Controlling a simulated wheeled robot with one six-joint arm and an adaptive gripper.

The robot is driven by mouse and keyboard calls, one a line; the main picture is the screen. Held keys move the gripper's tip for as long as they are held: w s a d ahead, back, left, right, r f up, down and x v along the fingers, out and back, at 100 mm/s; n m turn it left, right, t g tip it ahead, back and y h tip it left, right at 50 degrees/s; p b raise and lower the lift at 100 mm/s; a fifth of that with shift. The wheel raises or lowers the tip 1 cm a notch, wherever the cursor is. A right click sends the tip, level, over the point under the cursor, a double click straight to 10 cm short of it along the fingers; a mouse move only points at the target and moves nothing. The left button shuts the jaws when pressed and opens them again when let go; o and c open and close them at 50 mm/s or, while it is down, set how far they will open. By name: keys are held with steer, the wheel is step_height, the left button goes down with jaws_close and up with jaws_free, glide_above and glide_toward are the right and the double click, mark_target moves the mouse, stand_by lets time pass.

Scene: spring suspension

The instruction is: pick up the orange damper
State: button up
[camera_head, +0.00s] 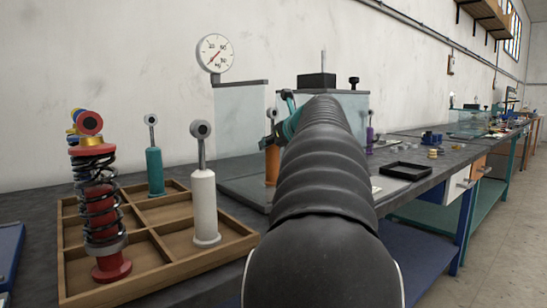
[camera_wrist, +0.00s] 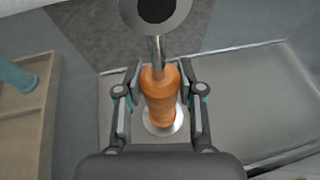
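The orange damper (camera_wrist: 161,97) stands upright between the two fingers of my gripper (camera_wrist: 162,105) in the wrist view. Its metal rod rises from the top to a dark round eye (camera_wrist: 157,8), and a pale disc shows at its foot. The fingers are on either side of the orange body, with what look like narrow gaps, so my gripper appears open around it. In the head view the orange damper (camera_head: 271,166) shows only in part, left of my arm. My arm hides most of my gripper there.
A wooden divided tray (camera_head: 160,284) holds a red spring damper (camera_head: 104,215), a teal damper (camera_head: 154,170) and a white damper (camera_head: 204,205). A clear-walled stand with a gauge (camera_head: 215,53) is behind. A purple damper (camera_head: 370,138) and black tray (camera_head: 405,171) are to the right.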

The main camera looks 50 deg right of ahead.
jaws_close()
steer(key=shift+r, duration=0.1)
step_height(320, 180, up, 10)
steer(key=p, duration=0.3)
steer(key=shift+p, duration=0.3)
steer(key=shift+s+d, duration=0.1)
